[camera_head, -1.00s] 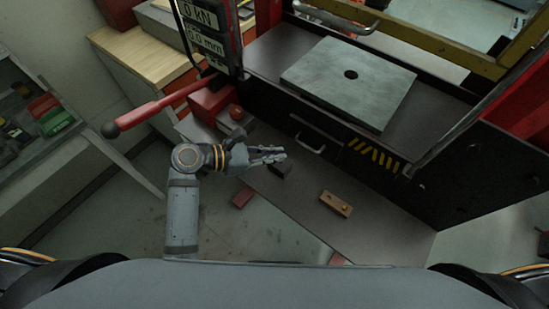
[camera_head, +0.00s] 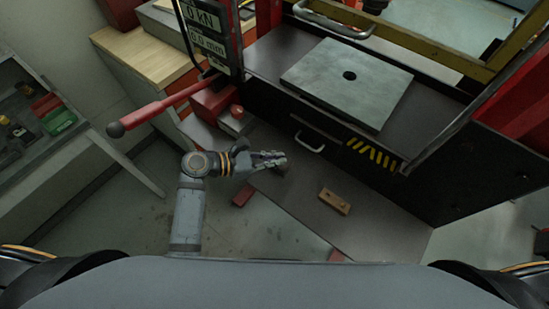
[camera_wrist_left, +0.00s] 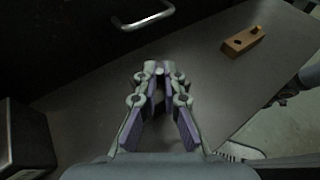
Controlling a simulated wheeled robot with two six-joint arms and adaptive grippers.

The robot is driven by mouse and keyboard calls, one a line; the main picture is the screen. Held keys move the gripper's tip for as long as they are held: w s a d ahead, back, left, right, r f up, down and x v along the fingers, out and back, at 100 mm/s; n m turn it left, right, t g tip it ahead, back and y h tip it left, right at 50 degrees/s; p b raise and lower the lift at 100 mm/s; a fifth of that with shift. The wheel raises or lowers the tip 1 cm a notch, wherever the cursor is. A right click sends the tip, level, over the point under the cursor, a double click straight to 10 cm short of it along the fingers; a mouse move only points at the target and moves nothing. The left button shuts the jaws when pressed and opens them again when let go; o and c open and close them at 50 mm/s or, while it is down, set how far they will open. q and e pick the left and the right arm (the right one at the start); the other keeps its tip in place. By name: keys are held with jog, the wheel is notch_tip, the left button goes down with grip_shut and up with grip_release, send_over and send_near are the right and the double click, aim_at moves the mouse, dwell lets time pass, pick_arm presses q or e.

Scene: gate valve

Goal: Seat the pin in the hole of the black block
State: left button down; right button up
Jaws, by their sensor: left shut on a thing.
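My left gripper (camera_head: 279,160) is shut over the dark bench plate, its fingers pointing right. In the left wrist view the fingertips (camera_wrist_left: 160,72) come together at the centre, and a small pale end shows between them. I take it for the pin, but most of it is hidden by the fingers. The black block (camera_head: 284,172) shows as a small dark piece just below the fingertips in the head view, mostly covered by them. Its hole cannot be seen. I cannot tell whether pin and block touch. My right gripper is not in view.
A brown block (camera_head: 334,201) with a hole lies on the plate, also in the wrist view (camera_wrist_left: 243,41). A drawer handle (camera_head: 309,142) sticks out of the press front.

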pick_arm(q)
jog(key=c, duration=1.6)
grip_release()
jog(key=shift+s+a+f, duration=0.1)
jog(key=shift+s+f, duration=0.1)
jog(key=shift+f, duration=0.3)
jog(key=shift+s+a+f, duration=0.1)
jog(key=shift+s+f, duration=0.05)
jog(key=shift+f, duration=0.3)
jog(key=shift+o, duration=0.6)
jog(key=shift+s+d, duration=0.1)
jog(key=shift+s, duration=0.05)
jog(key=shift+r, duration=0.2)
jog(key=shift+y, duration=0.3)
jog(key=a, duration=0.1)
jog(key=a+r+b, duration=0.1)
jog(key=a, duration=0.1)
jog(key=a+r, duration=0.1)
jog(key=shift+s+a+r+b, duration=0.2)
jog(key=shift+a+r+b, duration=0.05)
jog(key=shift+a+b, duration=0.05)
jog(key=v, duration=0.5)
jog(key=shift+s+r, duration=0.1)
jog(key=shift+r, duration=0.25)
jog(key=shift+v, duration=0.9)
